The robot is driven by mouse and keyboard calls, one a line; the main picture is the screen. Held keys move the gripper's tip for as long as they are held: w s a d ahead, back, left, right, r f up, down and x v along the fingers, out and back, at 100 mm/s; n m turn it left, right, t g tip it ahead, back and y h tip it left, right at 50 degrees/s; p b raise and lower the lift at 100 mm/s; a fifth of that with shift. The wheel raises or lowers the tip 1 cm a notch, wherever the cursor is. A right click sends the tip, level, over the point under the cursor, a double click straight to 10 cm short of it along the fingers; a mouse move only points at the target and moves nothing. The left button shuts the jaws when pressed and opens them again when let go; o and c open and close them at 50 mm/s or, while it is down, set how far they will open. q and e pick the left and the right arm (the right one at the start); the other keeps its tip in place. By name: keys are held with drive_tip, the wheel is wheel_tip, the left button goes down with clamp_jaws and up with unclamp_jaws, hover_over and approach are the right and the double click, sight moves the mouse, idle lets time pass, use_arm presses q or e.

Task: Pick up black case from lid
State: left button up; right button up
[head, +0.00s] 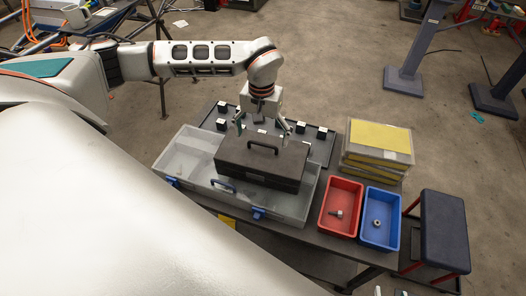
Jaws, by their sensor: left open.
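The black case (258,168) is a dark box with a handle (263,147) on its top. It rests on the clear grey plastic container (192,157), whose front edge has blue latches and a handle. My left gripper (263,138) points down over the case's top, its fingers apart on either side of the handle region. It looks empty, and I cannot tell if it touches the case. My right gripper does not show.
A dark tray (322,150) with several small white-topped blocks lies behind the case. A red bin (340,207) and a blue bin (380,219) hold small metal parts. Stacked yellow-filled cases (380,142) stand behind them. A dark stool (444,231) is at right.

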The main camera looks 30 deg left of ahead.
sight(263, 144)
use_arm(q)
wheel_tip(263, 144, down, 4)
drive_tip(key=shift+w+d+f, duration=0.1)
drive_tip(key=c, duration=2.2)
drive_tip(key=shift+r, duration=0.2)
